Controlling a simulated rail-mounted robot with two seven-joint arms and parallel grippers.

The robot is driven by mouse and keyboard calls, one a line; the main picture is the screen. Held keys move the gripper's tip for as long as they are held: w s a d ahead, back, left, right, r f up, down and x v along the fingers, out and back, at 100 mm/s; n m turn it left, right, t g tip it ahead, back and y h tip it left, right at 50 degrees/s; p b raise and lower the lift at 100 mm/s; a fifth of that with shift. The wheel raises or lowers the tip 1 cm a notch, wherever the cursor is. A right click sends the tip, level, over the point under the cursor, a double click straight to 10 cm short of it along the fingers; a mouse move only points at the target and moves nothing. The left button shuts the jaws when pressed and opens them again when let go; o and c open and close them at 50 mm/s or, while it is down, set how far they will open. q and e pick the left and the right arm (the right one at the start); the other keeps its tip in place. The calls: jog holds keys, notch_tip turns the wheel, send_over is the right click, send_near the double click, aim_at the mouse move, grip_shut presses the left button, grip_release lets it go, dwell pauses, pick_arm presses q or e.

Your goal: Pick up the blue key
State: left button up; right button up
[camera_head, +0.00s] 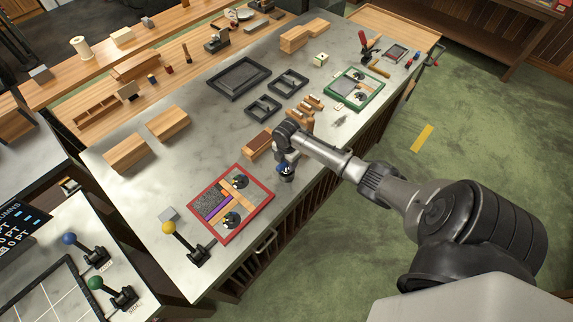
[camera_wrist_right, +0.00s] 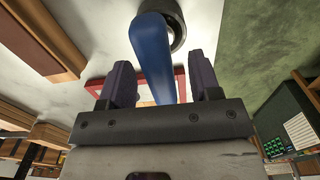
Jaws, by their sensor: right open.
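My right gripper (camera_head: 285,170) points down over the front part of the grey worktop, just beyond the red-framed tray. In the wrist view its two dark fingers (camera_wrist_right: 160,82) stand apart. A long blue piece, the blue key (camera_wrist_right: 153,55), reaches down into the space between them, with a dark round part at its far end. I cannot tell whether it touches either finger. In the head view only a little blue shows at the gripper, and most of the key is hidden. My left gripper is not in view.
The red-framed tray (camera_head: 226,238) and a yellow-knobbed lever (camera_head: 169,229) are nearby. A wooden block (camera_head: 258,145) lies just left of the gripper. Dark trays (camera_head: 238,78) and a green-framed tray (camera_head: 378,101) are further back.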

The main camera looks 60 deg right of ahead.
jog(key=shift+f, duration=0.5)
jog(key=shift+c, duration=0.2)
grip_shut()
